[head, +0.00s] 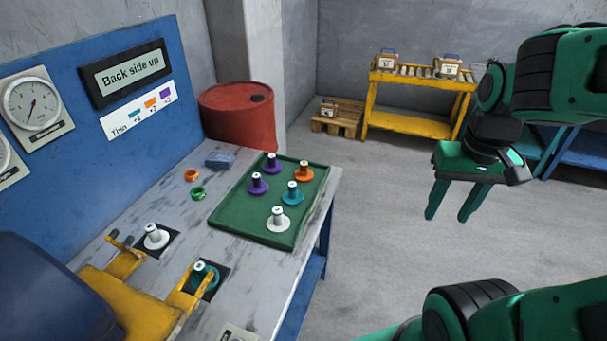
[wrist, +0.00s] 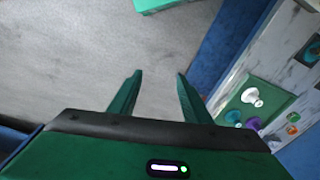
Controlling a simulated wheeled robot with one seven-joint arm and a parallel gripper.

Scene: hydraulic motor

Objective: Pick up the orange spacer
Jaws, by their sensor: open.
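An orange spacer (head: 304,172) with a white knob on top stands at the far right corner of the green tray (head: 248,237). A small orange ring (head: 191,175) lies on the table left of the tray. My gripper (head: 450,216) hangs over the floor, right of the table and well apart from the tray. Its two fingers are spread and empty. In the wrist view the open fingers (wrist: 157,75) point over bare floor, and the tray with some spacers shows at the right edge.
The tray also holds two purple spacers (head: 258,184), a teal one (head: 292,194) and a white one (head: 278,220). A green ring (head: 198,193) and a blue block (head: 220,160) lie beside it. A red barrel (head: 238,115) stands behind the table. Floor beneath my gripper is clear.

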